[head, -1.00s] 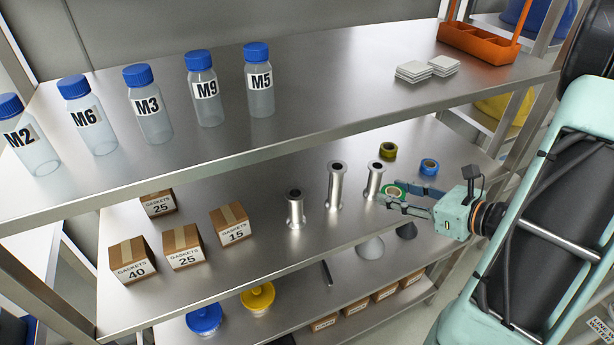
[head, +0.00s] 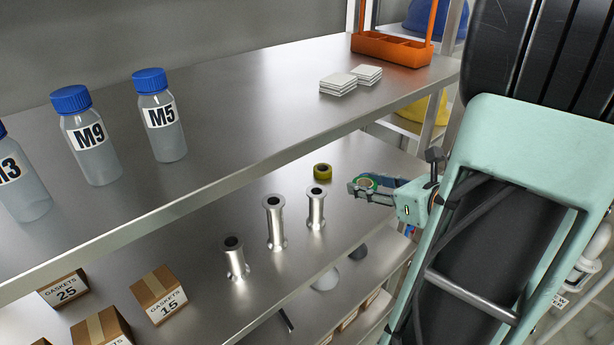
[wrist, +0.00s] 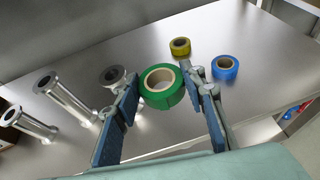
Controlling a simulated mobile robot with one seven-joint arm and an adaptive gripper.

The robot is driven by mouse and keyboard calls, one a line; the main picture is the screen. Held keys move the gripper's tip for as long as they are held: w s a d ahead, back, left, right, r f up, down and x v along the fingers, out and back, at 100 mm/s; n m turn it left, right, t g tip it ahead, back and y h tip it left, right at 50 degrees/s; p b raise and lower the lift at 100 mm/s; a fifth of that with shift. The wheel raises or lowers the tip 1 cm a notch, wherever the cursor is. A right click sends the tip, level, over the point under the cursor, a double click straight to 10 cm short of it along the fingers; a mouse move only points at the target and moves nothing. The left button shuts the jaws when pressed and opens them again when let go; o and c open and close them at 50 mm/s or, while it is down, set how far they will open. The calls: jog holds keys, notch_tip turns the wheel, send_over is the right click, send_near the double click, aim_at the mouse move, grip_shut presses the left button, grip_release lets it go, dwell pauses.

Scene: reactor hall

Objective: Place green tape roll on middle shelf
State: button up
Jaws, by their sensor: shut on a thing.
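My gripper (head: 368,190) is shut on the green tape roll (wrist: 162,86), which sits between its blue-padded fingers. The roll also shows in the head view (head: 365,182), partly covered by a finger. In the wrist view, the gripper (wrist: 168,104) and roll are over the middle shelf (wrist: 210,45); I cannot tell the exact height above it. A yellow tape roll (wrist: 180,46) and a blue tape roll (wrist: 225,67) lie on that shelf beyond the green one. The yellow roll also shows in the head view (head: 323,171).
Metal flanged pipes (head: 274,222) stand on the middle shelf left of my gripper. Gasket boxes (head: 159,295) are farther left. The upper shelf (head: 250,110) overhangs, holding bottles (head: 165,125), white pads (head: 338,83) and an orange caddy (head: 392,48). Bare shelf surrounds the yellow and blue rolls.

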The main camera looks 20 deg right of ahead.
aim_at(354, 205)
jog(key=w+f, duration=0.2)
jog(key=w+d+f, duration=0.1)
jog(key=w+f, duration=0.1)
jog(key=w+d+f, duration=0.1)
jog(key=w+f, duration=0.1)
jog(key=w, duration=0.1)
jog(key=shift+w+f+b, duration=0.1)
jog(key=shift+f+b, duration=0.2)
jog(key=shift+f, duration=0.1)
jog(key=shift+w+d+f, duration=0.1)
jog(key=shift+w+f, duration=0.1)
jog(key=shift+f, duration=1.5)
jog(key=shift+f+b, duration=0.2)
jog(key=shift+b, duration=0.2)
jog(key=o, duration=0.9)
